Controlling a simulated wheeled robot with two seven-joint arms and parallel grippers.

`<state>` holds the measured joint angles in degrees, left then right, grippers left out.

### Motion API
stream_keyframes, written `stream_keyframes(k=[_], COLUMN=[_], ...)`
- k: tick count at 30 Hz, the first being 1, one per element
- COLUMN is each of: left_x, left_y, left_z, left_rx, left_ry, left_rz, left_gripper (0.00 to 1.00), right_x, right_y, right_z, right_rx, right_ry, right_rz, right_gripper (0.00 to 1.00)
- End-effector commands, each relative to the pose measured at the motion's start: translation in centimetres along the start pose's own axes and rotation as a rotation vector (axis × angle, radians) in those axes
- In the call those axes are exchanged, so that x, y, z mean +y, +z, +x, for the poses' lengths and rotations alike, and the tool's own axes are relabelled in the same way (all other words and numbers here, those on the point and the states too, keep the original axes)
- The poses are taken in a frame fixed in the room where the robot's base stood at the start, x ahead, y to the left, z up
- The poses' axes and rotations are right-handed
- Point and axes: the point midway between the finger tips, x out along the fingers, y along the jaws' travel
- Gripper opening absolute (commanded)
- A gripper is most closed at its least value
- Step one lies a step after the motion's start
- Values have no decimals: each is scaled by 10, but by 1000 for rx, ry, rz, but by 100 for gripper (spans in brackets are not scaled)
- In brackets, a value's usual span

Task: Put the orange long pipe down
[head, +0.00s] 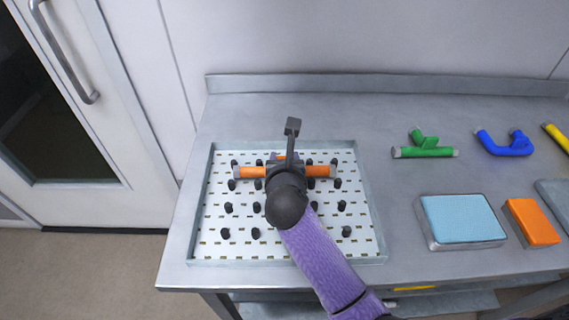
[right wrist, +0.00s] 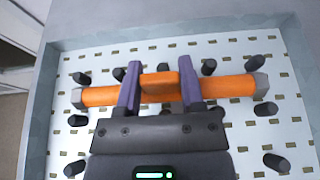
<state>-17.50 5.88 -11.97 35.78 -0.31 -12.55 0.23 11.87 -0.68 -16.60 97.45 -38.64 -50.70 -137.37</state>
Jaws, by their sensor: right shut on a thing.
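The orange long pipe (head: 320,171) lies level across the pegged tray (head: 364,222), with grey ends. In the right wrist view the orange pipe (right wrist: 232,87) runs left to right among black pegs, and an orange stub stands at its middle. My right gripper (head: 284,165) is over the tray, and its arm comes in from below. In the right wrist view its two purple fingers (right wrist: 159,85) are shut on the pipe's middle, either side of the stub. I cannot tell whether the pipe rests on the tray or hangs just above it. My left gripper is not in view.
A green pipe piece (head: 425,147) and a blue curved pipe (head: 504,146) lie on the steel table right of the tray. A light blue sponge block (head: 462,218) and an orange block (head: 532,222) lie nearer. Bare table separates them from the tray. A raised ledge runs behind.

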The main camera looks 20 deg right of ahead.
Motion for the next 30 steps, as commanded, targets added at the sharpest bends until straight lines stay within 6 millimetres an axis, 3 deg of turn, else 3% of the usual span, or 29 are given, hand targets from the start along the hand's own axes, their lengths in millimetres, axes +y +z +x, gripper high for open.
stream_keyframes(k=[6, 12, 17, 25, 30], left_x=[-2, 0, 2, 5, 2], left_y=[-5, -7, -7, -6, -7], left_z=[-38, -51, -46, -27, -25], left_rx=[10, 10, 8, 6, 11], left_ry=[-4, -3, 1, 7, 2], left_rz=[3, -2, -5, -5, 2], left_gripper=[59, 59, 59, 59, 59], right_x=[0, 0, -1, -29, -43], right_y=[61, 89, 87, 74, 70], right_z=[-25, -36, -49, -138, -164], right_rx=[-10, -7, -5, -2, -5], right_ry=[1, 0, -11, -147, -202], right_rz=[1, 0, 8, 66, 83], right_gripper=[0, 0, 0, 0, 0])
